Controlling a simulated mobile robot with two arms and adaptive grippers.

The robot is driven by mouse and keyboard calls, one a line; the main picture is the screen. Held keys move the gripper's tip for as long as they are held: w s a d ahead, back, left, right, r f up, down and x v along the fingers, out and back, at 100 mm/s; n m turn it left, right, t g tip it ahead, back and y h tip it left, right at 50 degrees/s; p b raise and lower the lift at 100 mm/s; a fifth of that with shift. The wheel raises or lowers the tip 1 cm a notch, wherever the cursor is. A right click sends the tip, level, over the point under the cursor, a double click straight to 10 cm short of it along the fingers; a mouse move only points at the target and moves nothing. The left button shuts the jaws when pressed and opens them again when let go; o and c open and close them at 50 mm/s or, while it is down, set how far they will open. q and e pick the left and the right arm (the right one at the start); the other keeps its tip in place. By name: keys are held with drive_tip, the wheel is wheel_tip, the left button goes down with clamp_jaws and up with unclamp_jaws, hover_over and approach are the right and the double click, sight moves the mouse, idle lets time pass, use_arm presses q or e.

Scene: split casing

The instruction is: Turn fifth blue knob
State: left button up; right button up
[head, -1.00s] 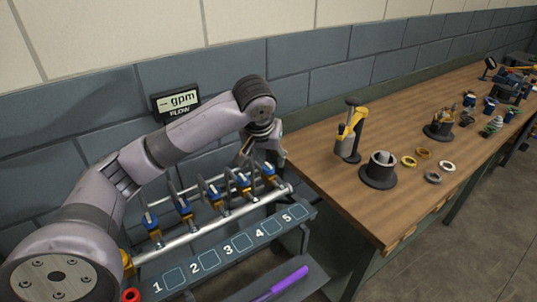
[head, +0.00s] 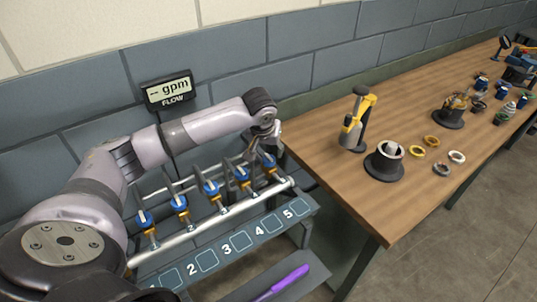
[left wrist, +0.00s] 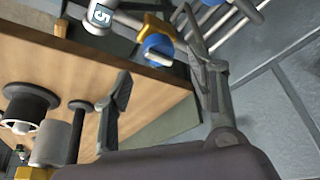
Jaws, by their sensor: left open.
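Five's blue knob (head: 269,160) is at the right end of a row of blue-handled valves on a pipe rack, behind the label 5. My left gripper (head: 266,148) is open at this knob, its fingers partly hidden by the wrist in the head view. In the left wrist view, the blue knob (left wrist: 158,46) on its yellow valve body shows between the two spread fingers, near the right fingertip. I cannot tell whether a finger touches it. My right gripper is not in view.
The other blue knobs, such as the fourth (head: 241,173), stand close on the left. A flow display (head: 168,90) hangs on the wall. A wooden workbench (head: 340,190) with tools and rings lies to the right. A purple marker (head: 284,281) lies on the lower shelf.

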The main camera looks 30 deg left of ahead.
sight(268, 157)
use_arm(q)
drive_tip(key=x, duration=0.5)
drive_tip(key=shift+w+f, duration=0.1)
drive_tip(key=shift+f, duration=0.1)
drive_tip(key=shift+d+r, duration=0.1)
drive_tip(key=shift+c, duration=0.5)
drive_tip(key=shift+p, duration=0.3)
drive_tip(key=c, duration=1)
